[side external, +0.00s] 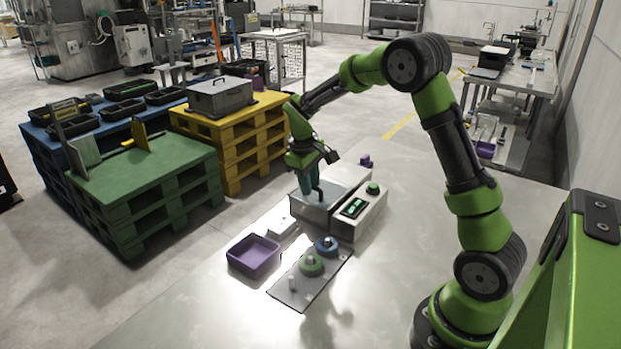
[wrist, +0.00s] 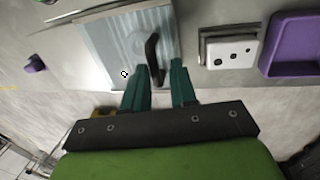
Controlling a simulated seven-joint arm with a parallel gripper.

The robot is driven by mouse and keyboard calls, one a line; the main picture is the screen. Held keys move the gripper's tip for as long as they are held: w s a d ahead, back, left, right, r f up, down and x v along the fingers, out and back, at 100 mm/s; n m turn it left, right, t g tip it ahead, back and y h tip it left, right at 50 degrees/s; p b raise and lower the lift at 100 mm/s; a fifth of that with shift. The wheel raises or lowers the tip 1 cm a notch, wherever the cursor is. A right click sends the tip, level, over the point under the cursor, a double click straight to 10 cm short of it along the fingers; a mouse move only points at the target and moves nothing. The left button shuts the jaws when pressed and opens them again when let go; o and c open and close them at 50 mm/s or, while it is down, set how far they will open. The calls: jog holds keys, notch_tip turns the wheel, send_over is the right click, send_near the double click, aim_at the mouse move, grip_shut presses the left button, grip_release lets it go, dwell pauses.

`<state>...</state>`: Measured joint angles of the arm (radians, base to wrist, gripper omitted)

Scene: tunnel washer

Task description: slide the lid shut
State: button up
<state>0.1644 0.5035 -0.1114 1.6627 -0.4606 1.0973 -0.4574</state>
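The washer is a grey box on the metal table in the side view, with a control panel (side external: 353,208) on its near right side. A pale, see-through lid (wrist: 105,50) lies over its opening in the wrist view, with a round shape dimly visible beneath. A black curved handle (wrist: 152,50) stands on the lid. My gripper (wrist: 160,68) points down at the lid, its two teal fingers apart. The lower part of the handle lies between the fingers, with a gap visible on the right. I cannot tell whether the left finger touches it. My gripper (side external: 312,190) partly hides the lid in the side view.
A purple tray (side external: 254,255) and a small white box (side external: 281,226) stand in front of the washer. A plate (side external: 292,290) carries a green round part (side external: 311,265) and a blue one (side external: 327,246). A small purple object (side external: 366,160) sits behind. The table's right side is clear.

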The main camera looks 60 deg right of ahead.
jog(key=shift+o, duration=1.1)
jog(key=shift+r, duration=0.15)
jog(key=a+r, duration=0.3)
jog(key=r, duration=1.3)
jog(key=shift+r, duration=0.15)
